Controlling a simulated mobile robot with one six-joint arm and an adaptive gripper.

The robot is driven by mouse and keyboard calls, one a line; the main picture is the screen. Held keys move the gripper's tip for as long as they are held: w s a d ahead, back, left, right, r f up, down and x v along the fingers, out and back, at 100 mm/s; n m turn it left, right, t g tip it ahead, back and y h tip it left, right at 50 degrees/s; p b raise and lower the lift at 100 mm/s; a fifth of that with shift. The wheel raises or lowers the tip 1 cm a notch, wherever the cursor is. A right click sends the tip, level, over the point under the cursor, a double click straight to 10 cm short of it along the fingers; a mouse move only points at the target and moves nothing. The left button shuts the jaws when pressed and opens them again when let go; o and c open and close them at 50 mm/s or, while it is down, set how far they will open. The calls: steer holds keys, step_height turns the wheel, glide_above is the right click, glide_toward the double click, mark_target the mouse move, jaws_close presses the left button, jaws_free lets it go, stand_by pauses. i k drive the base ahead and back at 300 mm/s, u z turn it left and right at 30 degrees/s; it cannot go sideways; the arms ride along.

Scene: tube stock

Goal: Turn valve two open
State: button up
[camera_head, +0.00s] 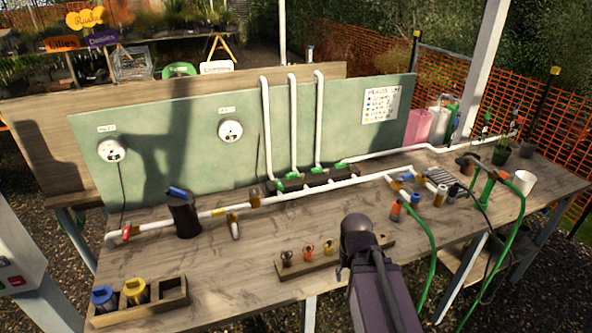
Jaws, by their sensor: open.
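A white pipe assembly lies on the wooden bench. Three upright white pipes (293,120) come down to a dark manifold (316,182) with green valve handles at their feet, the left one (280,187) and the middle one (292,175) among them. A red valve handle (127,233) sits at the left pipe end. I cannot read any number marking valve two, nor tell whether the valves are open or closed. My dark arm reaches in from the bottom, right of centre, in front of the pipes and apart from them. My gripper's fingers cannot be made out.
A dark canister (184,214) stands at the left pipe. A wooden tray (170,301) with blue and yellow pieces is front left. A wooden rack (330,255) holds small fittings beside my arm. Green hoses (433,258) hang at the right. The bench is clear at front centre-left.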

mark_target(291, 175)
steer(key=z, duration=0.65)
steer(key=k, duration=0.9)
steer(key=u, duration=0.65)
steer(key=i, duration=1)
steer(key=u, duration=0.05)
